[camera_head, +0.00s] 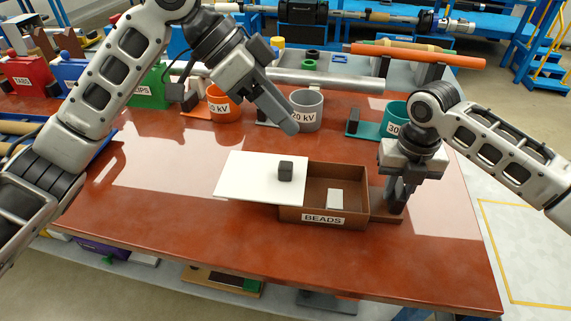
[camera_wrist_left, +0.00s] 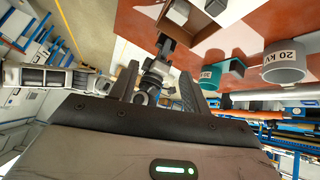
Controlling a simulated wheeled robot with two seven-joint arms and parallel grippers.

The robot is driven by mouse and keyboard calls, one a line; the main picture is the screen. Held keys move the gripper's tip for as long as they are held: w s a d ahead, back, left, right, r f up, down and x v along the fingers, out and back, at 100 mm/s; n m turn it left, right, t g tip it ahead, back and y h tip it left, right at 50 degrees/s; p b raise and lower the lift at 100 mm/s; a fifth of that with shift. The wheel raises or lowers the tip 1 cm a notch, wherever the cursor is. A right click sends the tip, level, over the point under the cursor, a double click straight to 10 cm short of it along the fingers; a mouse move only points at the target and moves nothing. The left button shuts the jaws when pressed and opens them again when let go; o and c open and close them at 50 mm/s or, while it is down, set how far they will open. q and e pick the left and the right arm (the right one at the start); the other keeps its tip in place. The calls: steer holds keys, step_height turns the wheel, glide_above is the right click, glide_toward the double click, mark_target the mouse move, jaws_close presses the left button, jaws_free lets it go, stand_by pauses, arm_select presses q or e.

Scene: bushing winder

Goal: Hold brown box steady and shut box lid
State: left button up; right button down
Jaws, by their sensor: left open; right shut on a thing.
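The brown box (camera_head: 325,214), labelled BEADS, sits on the red-brown table. A small pale block (camera_head: 335,198) lies inside it. The white lid (camera_head: 251,178), with a dark grey knob (camera_head: 285,171), lies off to the left and covers only the box's left part; the right part is open. My left gripper (camera_head: 291,126) is open and empty, raised above and behind the lid; its fingers (camera_wrist_left: 160,90) show in the left wrist view. My right gripper (camera_head: 399,205) is at the box's right end, shut on the brown tab (camera_head: 385,219) there; its fingertips are partly hidden.
Behind the box stand a grey cup (camera_head: 307,112) labelled 20 kV, an orange cup (camera_head: 222,105) and a teal cup (camera_head: 394,116). A long grey rod (camera_head: 325,80) lies further back. The table in front and left of the box is clear.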

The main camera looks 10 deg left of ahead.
mark_target(283, 164)
arm_select(q)
steer(key=w+a+f+m+h, duration=0.1)
steer(key=w+a+f+m, duration=0.25)
steer(key=a+f, duration=0.45)
steer(key=x, duration=1.1)
steer(key=shift+w+d, duration=0.1)
steer(key=shift+w, duration=0.2)
